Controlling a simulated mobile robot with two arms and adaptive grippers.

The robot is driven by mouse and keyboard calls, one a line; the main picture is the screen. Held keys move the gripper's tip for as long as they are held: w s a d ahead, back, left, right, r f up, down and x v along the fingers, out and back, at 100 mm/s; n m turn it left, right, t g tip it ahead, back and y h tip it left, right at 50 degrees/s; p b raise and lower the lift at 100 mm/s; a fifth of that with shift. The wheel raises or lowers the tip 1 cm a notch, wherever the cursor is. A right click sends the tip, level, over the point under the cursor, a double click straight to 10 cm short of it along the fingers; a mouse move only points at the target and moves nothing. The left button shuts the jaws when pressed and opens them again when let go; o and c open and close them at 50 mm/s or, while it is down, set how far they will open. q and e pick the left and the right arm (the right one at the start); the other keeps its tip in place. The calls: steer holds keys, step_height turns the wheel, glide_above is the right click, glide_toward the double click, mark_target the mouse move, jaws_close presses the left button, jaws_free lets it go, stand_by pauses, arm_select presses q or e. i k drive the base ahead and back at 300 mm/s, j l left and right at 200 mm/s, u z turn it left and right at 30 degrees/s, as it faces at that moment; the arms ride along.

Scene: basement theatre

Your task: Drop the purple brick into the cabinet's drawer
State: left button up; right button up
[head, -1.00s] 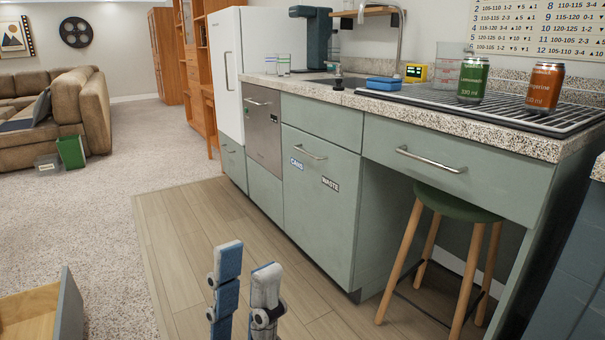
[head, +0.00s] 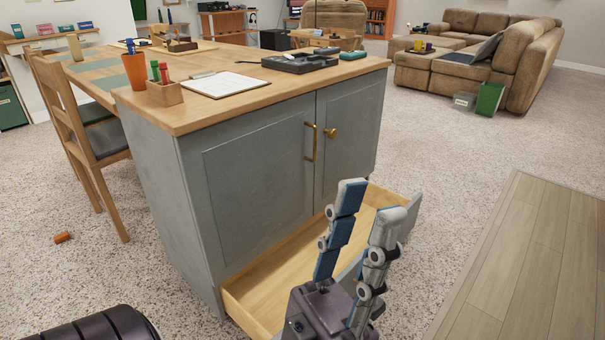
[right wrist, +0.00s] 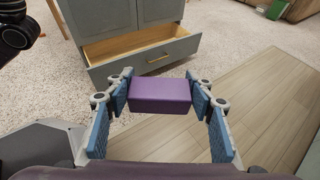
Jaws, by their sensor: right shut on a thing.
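The purple brick (right wrist: 160,95) is held between the fingertips of my right gripper (right wrist: 161,93) in the right wrist view; neither shows in the head view. The grey-green cabinet (head: 255,165) stands under a wooden top. Its bottom drawer (head: 262,280) is pulled out, with bare wood inside where it shows. The drawer also shows in the right wrist view (right wrist: 140,46), beyond the brick and apart from it. My left gripper (head: 371,207) is open and empty in the head view, in front of the drawer, hiding part of its front and inside.
A chair (head: 85,130) stands left of the cabinet. A small orange object (head: 62,237) lies on the carpet. The wooden top (head: 215,100) bears a pen box, clipboard and black tray. Carpet right of the drawer is clear up to the plank floor (head: 530,250).

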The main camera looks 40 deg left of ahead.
mark_target(308, 245)
steer(key=i+l+u, duration=0.1)
steer(key=u, duration=0.35)
steer(key=i+l+u, duration=0.15)
steer(key=u, duration=0.3)
steer(key=i+l+u, duration=0.15)
steer(key=u, duration=0.3)
steer(key=l+u, duration=0.3)
steer(key=u, duration=0.15)
steer(key=i+l+u, duration=0.25)
steer(key=l+u, duration=0.3)
steer(key=i+j, duration=0.15)
steer(key=i, duration=0.35)
